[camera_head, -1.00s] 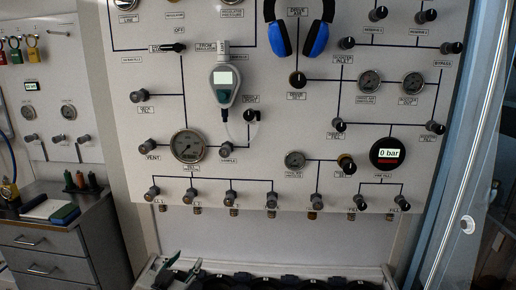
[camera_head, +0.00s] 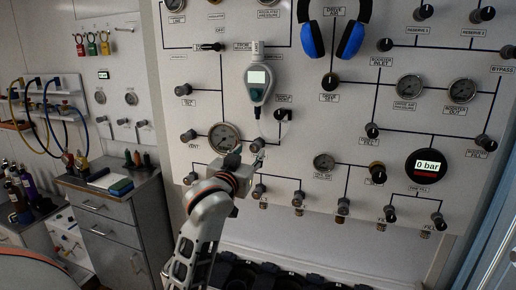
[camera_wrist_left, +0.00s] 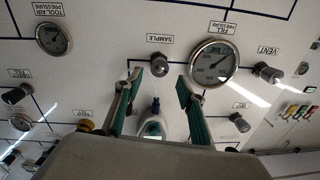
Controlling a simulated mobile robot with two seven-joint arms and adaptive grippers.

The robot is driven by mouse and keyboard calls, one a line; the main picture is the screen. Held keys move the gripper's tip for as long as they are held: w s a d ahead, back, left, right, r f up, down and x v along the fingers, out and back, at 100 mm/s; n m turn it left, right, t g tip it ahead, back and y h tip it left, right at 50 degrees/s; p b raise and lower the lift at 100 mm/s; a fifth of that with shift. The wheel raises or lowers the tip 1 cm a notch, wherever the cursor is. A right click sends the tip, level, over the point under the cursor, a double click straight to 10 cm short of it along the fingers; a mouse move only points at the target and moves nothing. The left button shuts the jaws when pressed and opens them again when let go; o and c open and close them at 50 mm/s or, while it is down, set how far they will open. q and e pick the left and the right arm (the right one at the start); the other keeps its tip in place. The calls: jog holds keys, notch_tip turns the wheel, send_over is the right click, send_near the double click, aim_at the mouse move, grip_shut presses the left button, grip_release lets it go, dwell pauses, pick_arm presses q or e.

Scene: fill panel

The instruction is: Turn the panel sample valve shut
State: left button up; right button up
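The sample valve (camera_head: 258,145) is a small grey knob on the panel, right of the round fill pressure gauge (camera_head: 224,137). My left gripper (camera_head: 238,158) is raised in front of the panel, just left of the knob in the head view. In the left wrist view, the picture is upside down and the sample knob (camera_wrist_left: 159,65) shows beyond and between the two green-padded fingers (camera_wrist_left: 158,88). The fingers are apart and nothing is held. I cannot tell whether they reach around the knob. My right gripper is not in view.
A grey handheld analyser (camera_head: 258,84) hangs on the panel just above the sample valve. The vent knob (camera_head: 188,136) is left of the gauge, and a row of knobs lies below. A grey drawer cabinet (camera_head: 118,215) stands at the left.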

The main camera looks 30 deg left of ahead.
aim_at(255, 147)
pick_arm(q)
jog(key=shift+x, duration=2.65)
jog(key=shift+d, duration=0.1)
jog(key=c, duration=1.1)
